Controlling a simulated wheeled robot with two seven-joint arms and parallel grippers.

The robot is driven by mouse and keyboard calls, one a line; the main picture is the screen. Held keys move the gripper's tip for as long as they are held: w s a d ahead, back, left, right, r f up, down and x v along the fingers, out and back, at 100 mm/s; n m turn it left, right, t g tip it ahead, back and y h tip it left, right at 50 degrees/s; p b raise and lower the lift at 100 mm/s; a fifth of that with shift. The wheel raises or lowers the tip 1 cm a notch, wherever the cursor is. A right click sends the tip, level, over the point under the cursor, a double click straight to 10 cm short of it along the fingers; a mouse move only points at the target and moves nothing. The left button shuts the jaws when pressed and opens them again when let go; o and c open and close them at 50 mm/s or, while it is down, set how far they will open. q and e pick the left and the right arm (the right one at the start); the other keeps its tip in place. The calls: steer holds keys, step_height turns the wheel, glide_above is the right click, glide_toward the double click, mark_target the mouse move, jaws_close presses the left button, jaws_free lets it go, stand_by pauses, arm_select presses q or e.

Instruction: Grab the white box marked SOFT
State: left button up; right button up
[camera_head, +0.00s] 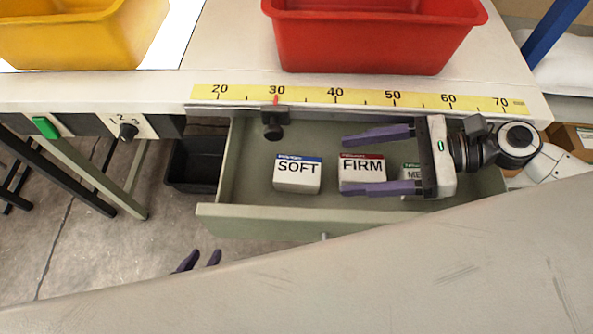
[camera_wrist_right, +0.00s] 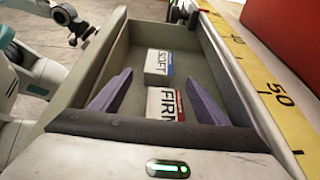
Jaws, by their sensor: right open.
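The white box marked SOFT (camera_head: 297,176), with a blue strip, sits in the open green drawer, left of the other boxes. It also shows in the right wrist view (camera_wrist_right: 157,66), just beyond the fingertips. My right gripper (camera_head: 344,165) reaches in from the right over the drawer. It is open and empty, with its fingers pointing left toward the SOFT box and the FIRM box (camera_head: 362,170) between or below them.
A red bin (camera_head: 375,40) and a yellow bin (camera_head: 75,38) stand on the table.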

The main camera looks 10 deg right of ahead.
mark_target(301, 169)
steer(key=x, duration=0.8)
steer(key=shift+a+b, duration=0.35)
steer(key=shift+a, duration=0.15)
steer(key=c, duration=1)
steer(key=shift+r, duration=0.1)
steer(key=shift+c, duration=0.9)
steer(key=shift+r, duration=0.1)
